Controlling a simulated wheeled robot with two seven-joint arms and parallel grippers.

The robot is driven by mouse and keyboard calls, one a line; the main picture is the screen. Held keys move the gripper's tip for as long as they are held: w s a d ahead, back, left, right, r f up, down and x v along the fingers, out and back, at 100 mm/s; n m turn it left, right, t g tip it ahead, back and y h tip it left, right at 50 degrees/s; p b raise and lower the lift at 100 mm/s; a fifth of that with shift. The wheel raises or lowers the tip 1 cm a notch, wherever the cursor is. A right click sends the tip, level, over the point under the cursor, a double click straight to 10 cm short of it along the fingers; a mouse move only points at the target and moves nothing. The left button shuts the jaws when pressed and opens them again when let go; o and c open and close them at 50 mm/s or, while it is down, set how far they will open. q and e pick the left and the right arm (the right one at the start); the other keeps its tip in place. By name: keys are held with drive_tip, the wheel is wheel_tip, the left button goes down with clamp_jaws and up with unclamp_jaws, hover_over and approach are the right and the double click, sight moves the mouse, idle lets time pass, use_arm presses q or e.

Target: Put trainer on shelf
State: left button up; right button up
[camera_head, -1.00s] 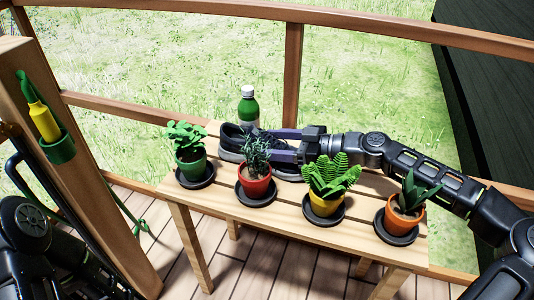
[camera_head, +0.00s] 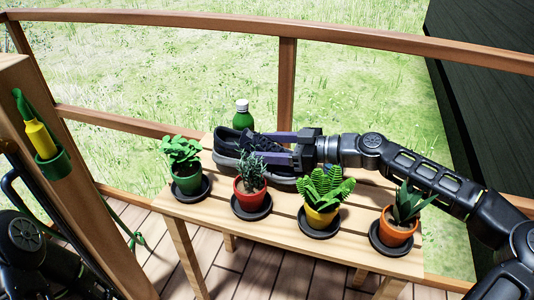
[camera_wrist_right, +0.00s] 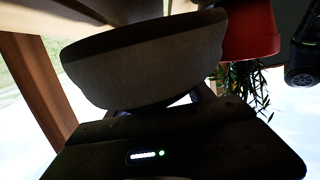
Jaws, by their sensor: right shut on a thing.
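A dark trainer with a grey sole (camera_head: 229,155) is at the back left of the slatted wooden table (camera_head: 282,230), behind the potted plants. My right gripper (camera_head: 275,148) reaches in from the right and is shut on the trainer. In the right wrist view the trainer (camera_wrist_right: 150,65) fills the middle, close to the gripper. The trainer's lower side is partly hidden by plants, so I cannot tell whether it touches the table. My left gripper is not in view; only part of my left arm shows at the lower left. I see no shelf that I can identify.
Several potted plants on black saucers line the table front, including a red pot (camera_head: 251,190) and a yellow pot (camera_head: 320,217). A green bottle (camera_head: 242,117) stands behind the trainer. A wooden railing (camera_head: 287,80) runs behind. A post (camera_head: 75,190) with a green holder stands left.

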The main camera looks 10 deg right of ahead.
wheel_tip(320, 180, up, 15)
drive_tip(key=p, duration=0.3)
idle(0.5)
